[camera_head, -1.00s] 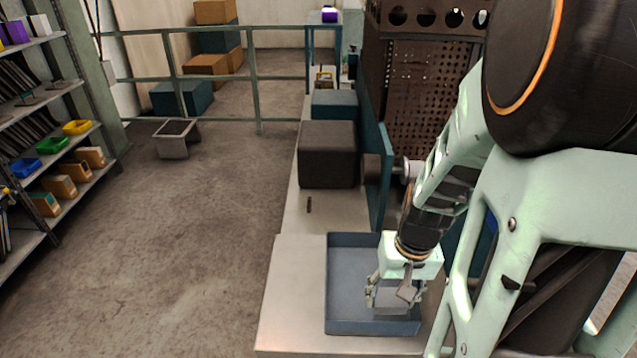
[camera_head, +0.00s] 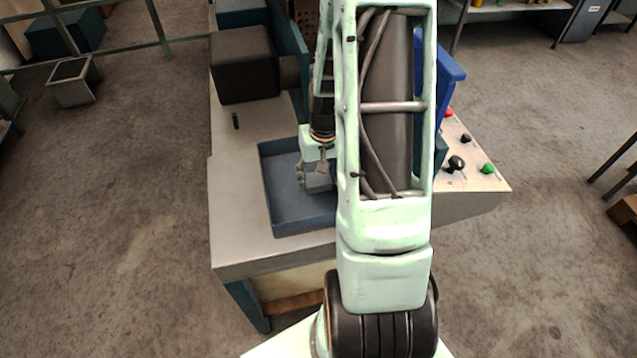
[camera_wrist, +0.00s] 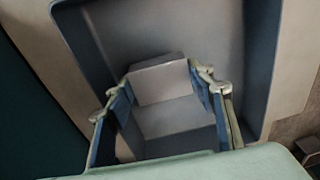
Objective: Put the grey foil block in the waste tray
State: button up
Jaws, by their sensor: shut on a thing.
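The grey foil block (camera_head: 319,183) is a plain box with pale grey faces. In the wrist view the block (camera_wrist: 172,115) sits between the two fingers of my gripper (camera_wrist: 162,82), which is shut on it. The blue-grey waste tray (camera_head: 287,217) lies on the bench, and its floor and walls also fill much of the wrist view (camera_wrist: 225,45). My gripper (camera_head: 317,176) and the block are inside the tray's outline, towards its right side. My arm hides the tray's right edge. I cannot tell whether the block touches the tray floor.
The pale bench (camera_head: 235,235) has clear room left of the tray. A dark box (camera_head: 245,65) stands behind it, and a small dark pin (camera_head: 235,121) lies on the bench. A blue upright panel (camera_head: 451,80) and control knobs (camera_head: 456,163) are right of my arm.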

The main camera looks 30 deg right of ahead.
aim_at(319, 181)
jog(key=shift+f, duration=1.35)
jog(key=shift+f, duration=0.1)
jog(key=shift+f, duration=0.2)
jog(key=o, duration=1)
jog(key=shift+r, duration=0.1)
jog(key=shift+c, duration=0.2)
jog(key=shift+r, duration=0.15)
notch_tip(319, 181, up, 12)
jog(key=s, duration=0.1)
jog(key=shift+s, duration=0.15)
jog(key=shift+d, duration=0.1)
